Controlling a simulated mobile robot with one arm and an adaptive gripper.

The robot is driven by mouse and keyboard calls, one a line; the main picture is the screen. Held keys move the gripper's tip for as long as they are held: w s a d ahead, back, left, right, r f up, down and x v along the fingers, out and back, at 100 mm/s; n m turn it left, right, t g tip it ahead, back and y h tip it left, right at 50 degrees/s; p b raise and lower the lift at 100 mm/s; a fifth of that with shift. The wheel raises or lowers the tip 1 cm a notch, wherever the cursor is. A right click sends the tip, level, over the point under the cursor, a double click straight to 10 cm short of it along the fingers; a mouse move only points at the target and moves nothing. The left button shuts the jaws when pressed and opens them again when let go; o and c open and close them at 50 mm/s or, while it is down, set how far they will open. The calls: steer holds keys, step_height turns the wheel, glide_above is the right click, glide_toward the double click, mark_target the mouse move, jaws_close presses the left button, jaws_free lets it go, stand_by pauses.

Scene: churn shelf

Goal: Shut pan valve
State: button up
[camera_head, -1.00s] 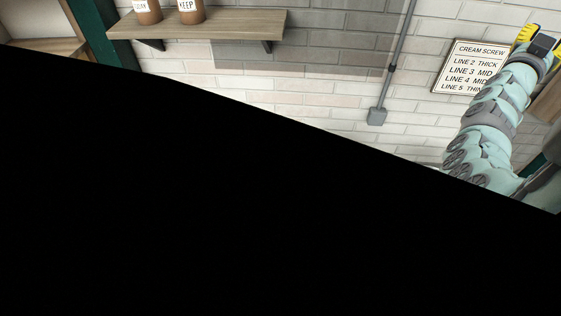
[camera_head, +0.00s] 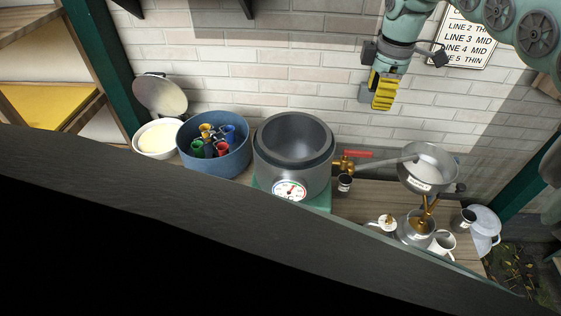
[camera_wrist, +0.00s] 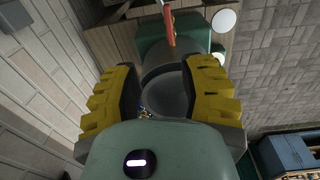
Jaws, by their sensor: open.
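A brass valve (camera_head: 343,165) with a red lever handle (camera_head: 358,154) sticks out from the pan's right side. The handle points to the right, roughly along the outlet. My gripper (camera_head: 384,104) hangs above and behind the valve, near the brick wall, apart from it. In the wrist view my gripper (camera_wrist: 160,85) is open and empty, with yellow ridged fingers. The red handle (camera_wrist: 169,25) shows beyond the fingertips, and the pan (camera_wrist: 172,90) lies between the fingers.
A blue tub (camera_head: 215,158) of coloured items and a white bowl (camera_head: 158,138) stand left of the pan. A metal bowl (camera_head: 428,168) on a brass stand, a white mug (camera_head: 442,243) and small cups stand at right. A dark beam (camera_head: 200,215) hides the bench front.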

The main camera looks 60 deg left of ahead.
steer(key=d, duration=0.1)
steer(key=p, duration=0.4)
glide_above(365, 151)
steer(key=shift+h, duration=0.3)
steer(key=f, duration=1.1)
steer(key=shift+s+f, duration=0.1)
steer(key=shift+s, duration=0.15)
steer(key=f, duration=0.3)
steer(key=shift+a+f, duration=0.15)
steer(key=shift+a, duration=0.05)
steer(key=shift+w+d+f, duration=0.1)
steer(key=shift+d+f, duration=0.05)
steer(key=shift+f, duration=0.65)
steer(key=shift+o, duration=0.2)
jaws_close()
steer(key=shift+w, duration=0.1)
